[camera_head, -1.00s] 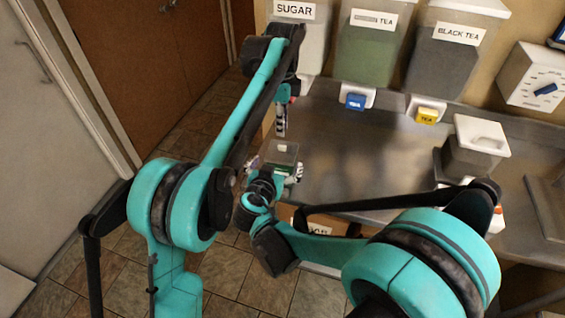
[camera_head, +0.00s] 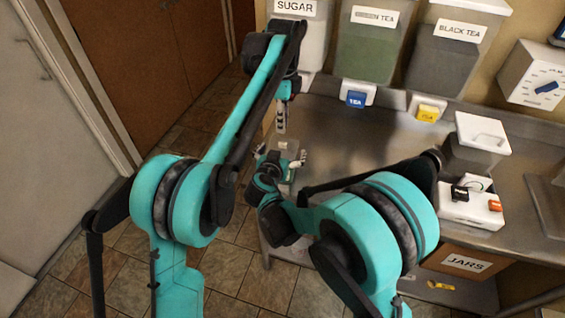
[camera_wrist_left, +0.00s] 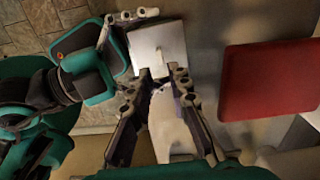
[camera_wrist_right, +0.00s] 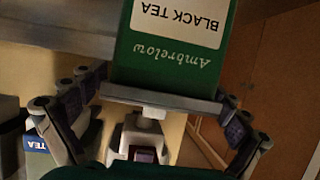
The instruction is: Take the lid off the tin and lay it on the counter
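The tin (camera_wrist_right: 165,60) is dark green, marked Ambrelow Black Tea. It shows upside down in the right wrist view, with its grey lid (camera_wrist_right: 160,99) along the lower edge. The square lid (camera_wrist_left: 172,42) is seen from above in the left wrist view, on the tin. My right gripper (camera_wrist_right: 160,100) is open, its fingers on either side of the tin near the lid; I cannot tell whether they touch. It also shows in the head view (camera_head: 284,162). My left gripper (camera_wrist_left: 162,72) is open and empty, pointing down over the lid's near edge, above the tin in the head view (camera_head: 281,128).
Wall dispensers (camera_head: 372,45) hang above the metal counter (camera_head: 350,140). A lidded white and grey container (camera_head: 480,145) and a white tray (camera_head: 470,207) stand at right. The middle of the counter is clear.

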